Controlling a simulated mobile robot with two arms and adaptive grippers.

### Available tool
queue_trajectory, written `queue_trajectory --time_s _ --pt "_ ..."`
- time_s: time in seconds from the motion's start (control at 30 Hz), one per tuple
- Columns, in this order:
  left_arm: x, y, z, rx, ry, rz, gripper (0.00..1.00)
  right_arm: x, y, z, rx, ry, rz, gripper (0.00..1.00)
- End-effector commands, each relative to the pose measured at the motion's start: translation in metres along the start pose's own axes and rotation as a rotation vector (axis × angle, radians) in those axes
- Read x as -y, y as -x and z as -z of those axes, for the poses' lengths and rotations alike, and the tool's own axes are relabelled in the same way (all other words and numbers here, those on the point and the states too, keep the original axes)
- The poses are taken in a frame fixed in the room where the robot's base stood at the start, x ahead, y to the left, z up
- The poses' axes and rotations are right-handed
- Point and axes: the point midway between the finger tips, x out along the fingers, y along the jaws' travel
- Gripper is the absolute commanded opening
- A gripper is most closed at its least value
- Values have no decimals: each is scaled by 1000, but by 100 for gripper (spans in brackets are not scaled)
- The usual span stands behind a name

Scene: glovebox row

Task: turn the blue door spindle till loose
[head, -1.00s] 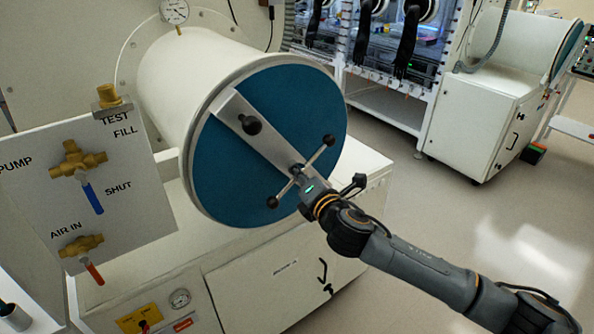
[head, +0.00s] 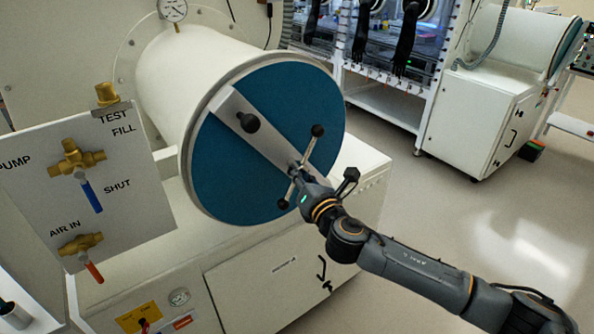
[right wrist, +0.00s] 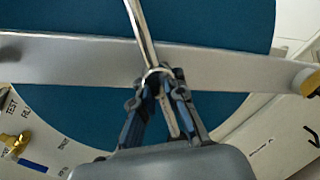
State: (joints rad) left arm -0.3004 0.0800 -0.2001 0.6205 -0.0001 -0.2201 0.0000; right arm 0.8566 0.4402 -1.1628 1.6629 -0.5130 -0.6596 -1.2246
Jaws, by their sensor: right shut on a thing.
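The round blue door (head: 240,160) closes the white cylindrical chamber (head: 180,80). A grey metal bar (head: 270,148) crosses the door, with a black knob (head: 248,123) toward its upper left. The door spindle (head: 306,152) has a thin crossbar with black ball ends, standing steeply tilted at the bar's lower right part. My right gripper (head: 300,178) is at the spindle; it also shows in the right wrist view (right wrist: 162,95), shut around the spindle's hub, with a silver rod (right wrist: 138,20) running up from it. The gripper hides part of the hub. My left gripper is not in view.
A valve panel (head: 120,205) with brass valves, a blue handle and a red handle stands at the left. A white cabinet (head: 265,290) is below the chamber. Open floor (head: 430,210) lies to the right, with another glovebox unit (head: 485,110) beyond.

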Motion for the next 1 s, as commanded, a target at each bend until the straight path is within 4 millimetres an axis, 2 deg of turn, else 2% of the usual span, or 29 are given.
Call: queue_trajectory --time_s 0.03,0.23,0.3,0.37,0.4,0.77,0.87,1.0 --pt "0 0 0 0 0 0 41 3 2 9 -14 2 5 0" --pt "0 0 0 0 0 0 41 3 2 9 -14 1 5 0" --pt "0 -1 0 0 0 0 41 3 2 8 -14 1 5 19" --pt "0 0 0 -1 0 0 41 3 2 8 -12 1 5 31" --pt "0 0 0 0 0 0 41 3 2 7 -11 1 4 34" --pt "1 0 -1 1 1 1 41 1 6 4 -6 0 2 34" --pt "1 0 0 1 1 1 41 2 18 4 -7 0 1 34" --pt "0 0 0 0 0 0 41 2 47 4 -8 -1 1 34"
